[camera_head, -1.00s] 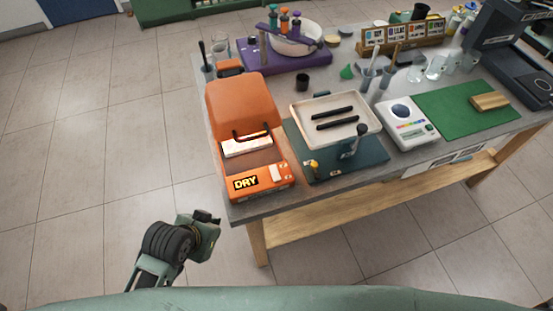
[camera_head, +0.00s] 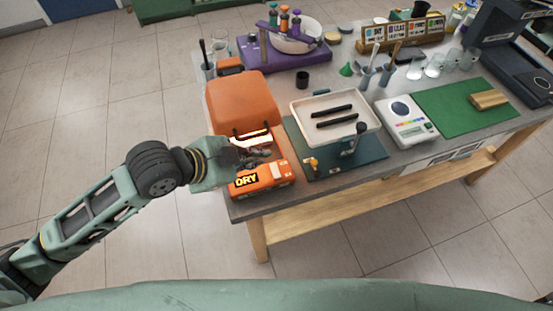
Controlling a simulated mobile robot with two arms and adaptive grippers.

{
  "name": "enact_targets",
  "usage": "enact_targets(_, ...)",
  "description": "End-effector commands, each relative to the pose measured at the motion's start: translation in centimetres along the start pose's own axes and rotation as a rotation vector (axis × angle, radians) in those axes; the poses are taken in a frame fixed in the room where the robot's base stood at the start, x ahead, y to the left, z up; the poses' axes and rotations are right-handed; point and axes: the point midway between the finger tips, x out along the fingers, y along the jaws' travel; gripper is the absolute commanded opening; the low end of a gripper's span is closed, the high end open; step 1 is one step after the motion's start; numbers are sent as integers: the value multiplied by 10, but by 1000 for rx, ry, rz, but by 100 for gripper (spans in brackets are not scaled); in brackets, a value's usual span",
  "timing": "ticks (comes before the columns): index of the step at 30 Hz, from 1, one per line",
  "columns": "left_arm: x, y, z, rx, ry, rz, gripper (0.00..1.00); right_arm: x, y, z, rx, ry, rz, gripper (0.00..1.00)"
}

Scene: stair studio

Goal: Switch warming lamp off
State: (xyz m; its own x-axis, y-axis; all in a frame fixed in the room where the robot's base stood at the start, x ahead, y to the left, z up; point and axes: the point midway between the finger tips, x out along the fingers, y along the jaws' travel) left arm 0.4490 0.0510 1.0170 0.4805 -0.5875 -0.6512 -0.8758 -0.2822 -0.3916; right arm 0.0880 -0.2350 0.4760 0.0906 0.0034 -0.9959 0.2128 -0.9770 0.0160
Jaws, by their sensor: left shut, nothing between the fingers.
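The warming lamp appears to be the orange unit (camera_head: 243,103) labelled DRY, at the left front corner of the table. A bright glow shows under its hood, around the black handle. A pale rocker switch (camera_head: 277,171) sits on its front right part. My left gripper (camera_head: 262,157) reaches in from the left over the front of the unit, just behind the switch. It is shut and empty, and it hides most of the lit slot and the bed. I cannot tell whether the fingertips touch the unit. My right gripper is out of view.
A teal mat with a white tray press (camera_head: 335,115) stands close right of the orange unit. Further right are a white scale (camera_head: 406,122) and a green mat (camera_head: 440,110). A purple stand (camera_head: 270,56) is behind. The floor to the left is clear.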

Motion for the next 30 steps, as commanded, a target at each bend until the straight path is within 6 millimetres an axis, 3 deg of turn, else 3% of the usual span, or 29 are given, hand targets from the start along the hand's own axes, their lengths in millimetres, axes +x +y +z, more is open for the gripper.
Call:
enact_targets(8,1,0,0,-1,0,0,0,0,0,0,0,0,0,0)
enact_targets(13,12,0,-1,-5,2,0,0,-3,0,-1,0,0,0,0)
enact_targets(27,104,-1,-1,-5,0,0,0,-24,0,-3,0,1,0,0)
enact_targets(30,114,0,14,-5,-4,0,0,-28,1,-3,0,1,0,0)
